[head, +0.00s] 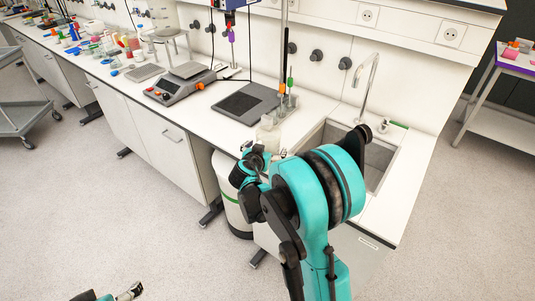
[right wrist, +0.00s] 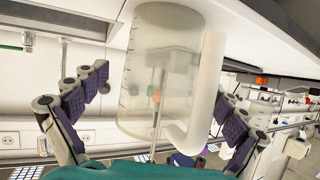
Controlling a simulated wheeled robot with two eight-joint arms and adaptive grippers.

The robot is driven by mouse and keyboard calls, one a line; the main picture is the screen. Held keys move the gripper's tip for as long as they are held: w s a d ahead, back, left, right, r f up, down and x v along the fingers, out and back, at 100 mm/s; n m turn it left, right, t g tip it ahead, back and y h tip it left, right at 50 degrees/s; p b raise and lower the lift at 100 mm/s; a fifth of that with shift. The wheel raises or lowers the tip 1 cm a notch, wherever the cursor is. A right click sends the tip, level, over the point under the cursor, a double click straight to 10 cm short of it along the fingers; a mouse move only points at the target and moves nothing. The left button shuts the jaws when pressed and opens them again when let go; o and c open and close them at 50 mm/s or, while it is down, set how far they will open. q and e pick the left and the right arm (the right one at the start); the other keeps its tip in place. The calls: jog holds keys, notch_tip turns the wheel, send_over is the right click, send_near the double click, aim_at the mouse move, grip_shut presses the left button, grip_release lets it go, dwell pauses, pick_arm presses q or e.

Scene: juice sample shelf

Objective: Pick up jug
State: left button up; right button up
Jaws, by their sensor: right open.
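The jug (right wrist: 160,60) is a translucent, whitish vessel with graduation marks and a white handle on its right side in the right wrist view. In the head view the jug (head: 268,134) stands at the counter's front edge, left of the sink, partly hidden by my right gripper. My right gripper (head: 266,154) is open, its padded fingers on either side of the jug with visible gaps in the right wrist view (right wrist: 161,86). My left gripper (head: 130,291) shows only in part at the bottom left of the head view, away from the counter; its jaw state is unclear.
Behind the jug stand a dark-plated stand (head: 245,104) and upright colored-tipped tools (head: 290,82). The sink (head: 372,160) with its tall faucet (head: 368,85) lies to the right. A hotplate device (head: 178,88) and several small colored items are farther left. The floor in front is clear.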

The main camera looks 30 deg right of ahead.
aim_at(273, 133)
jog(key=shift+x, duration=0.95)
jog(key=shift+a, duration=0.1)
jog(key=shift+c, duration=0.3)
jog(key=c, duration=1.9)
jog(key=shift+o, duration=0.2)
jog(key=shift+r, duration=0.25)
jog(key=shift+r+p, duration=0.7)
jog(key=shift+r, duration=0.6)
jog(key=shift+s+d+r+p, duration=0.1)
jog(key=shift+r+p, duration=0.1)
jog(key=shift+r, duration=0.2)
jog(key=shift+s+d+r+p, duration=0.1)
jog(key=shift+s+r+p, duration=0.1)
jog(key=shift+r, duration=0.2)
jog(key=s+d+r+p, duration=0.3)
jog(key=s+d+r, duration=0.3)
jog(key=s, duration=0.2)
jog(key=shift+s+d+r+p, duration=0.2)
jog(key=shift+s+d+p, duration=0.1)
jog(key=shift+s+p, duration=0.05)
